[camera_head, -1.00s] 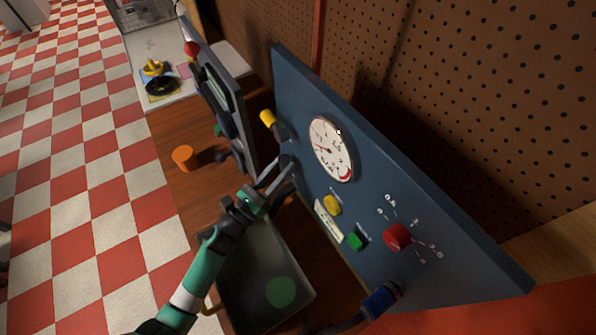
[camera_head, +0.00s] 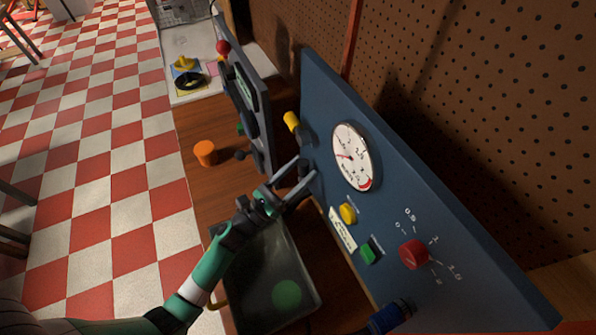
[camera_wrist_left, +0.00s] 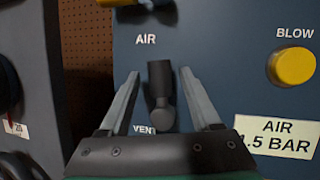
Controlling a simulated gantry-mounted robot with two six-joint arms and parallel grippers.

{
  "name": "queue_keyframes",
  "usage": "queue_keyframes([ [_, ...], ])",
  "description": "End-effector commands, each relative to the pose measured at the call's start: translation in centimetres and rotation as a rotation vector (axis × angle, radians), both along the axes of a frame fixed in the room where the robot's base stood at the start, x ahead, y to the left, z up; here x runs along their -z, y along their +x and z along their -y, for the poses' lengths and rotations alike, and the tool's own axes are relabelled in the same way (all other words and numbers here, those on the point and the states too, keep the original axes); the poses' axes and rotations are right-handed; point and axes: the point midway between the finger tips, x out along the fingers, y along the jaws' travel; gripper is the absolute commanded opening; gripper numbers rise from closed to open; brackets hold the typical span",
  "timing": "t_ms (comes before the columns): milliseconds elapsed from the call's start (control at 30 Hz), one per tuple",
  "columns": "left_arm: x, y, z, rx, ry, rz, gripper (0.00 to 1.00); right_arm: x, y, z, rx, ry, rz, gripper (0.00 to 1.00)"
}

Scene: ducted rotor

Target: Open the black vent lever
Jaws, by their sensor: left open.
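The black vent lever (camera_wrist_left: 160,92) is on the blue panel (camera_head: 330,110), between the printed words AIR above and VENT below. In the wrist view its round knob end hangs toward VENT. My left gripper (camera_wrist_left: 158,75) is open, with one finger on each side of the lever and visible gaps to both. In the head view the left gripper (camera_head: 308,167) reaches the panel's left part, and the lever is a small dark shape partly hidden between the fingers. My right gripper is not in view.
A yellow handle (camera_head: 291,122) sits above the lever. The panel also carries a gauge (camera_head: 352,157), a yellow button (camera_head: 348,213), a green button (camera_head: 370,250) and a red knob (camera_head: 413,254). A grey panel (camera_head: 262,128) stands close on the left. An orange cylinder (camera_head: 205,153) stands on the bench.

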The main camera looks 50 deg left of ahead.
Motion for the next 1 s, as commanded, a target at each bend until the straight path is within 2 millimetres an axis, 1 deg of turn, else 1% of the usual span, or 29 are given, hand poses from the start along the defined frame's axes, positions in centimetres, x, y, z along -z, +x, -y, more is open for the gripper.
queue_keyframes([
  [233,0.2,-0.3,0.0,-0.001,0.0,0.0,0.64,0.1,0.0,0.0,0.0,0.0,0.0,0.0],
  [367,1.0,-1.8,0.0,-0.003,0.0,-0.002,0.64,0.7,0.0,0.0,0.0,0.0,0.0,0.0],
  [433,1.6,-3.3,-0.1,-0.004,0.0,-0.002,0.64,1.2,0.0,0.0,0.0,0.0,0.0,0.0],
  [467,1.1,-4.1,-0.1,-0.006,0.0,-0.004,0.64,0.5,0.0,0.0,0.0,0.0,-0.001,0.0],
  [500,1.0,-5.2,-0.1,-0.005,-0.002,-0.004,0.64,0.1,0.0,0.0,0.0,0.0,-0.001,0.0],
  [700,1.0,-10.8,-0.1,-0.008,-0.002,-0.004,0.64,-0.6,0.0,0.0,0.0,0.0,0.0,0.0],
  [800,1.0,-13.0,-0.1,-0.008,-0.001,-0.003,0.64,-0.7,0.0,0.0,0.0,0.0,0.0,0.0],
  [900,1.1,-14.1,-0.1,-0.006,-0.001,-0.001,0.64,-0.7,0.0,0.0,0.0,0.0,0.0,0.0],
  [1000,1.1,-14.7,0.0,-0.002,0.0,0.0,0.64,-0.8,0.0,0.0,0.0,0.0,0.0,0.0],
])
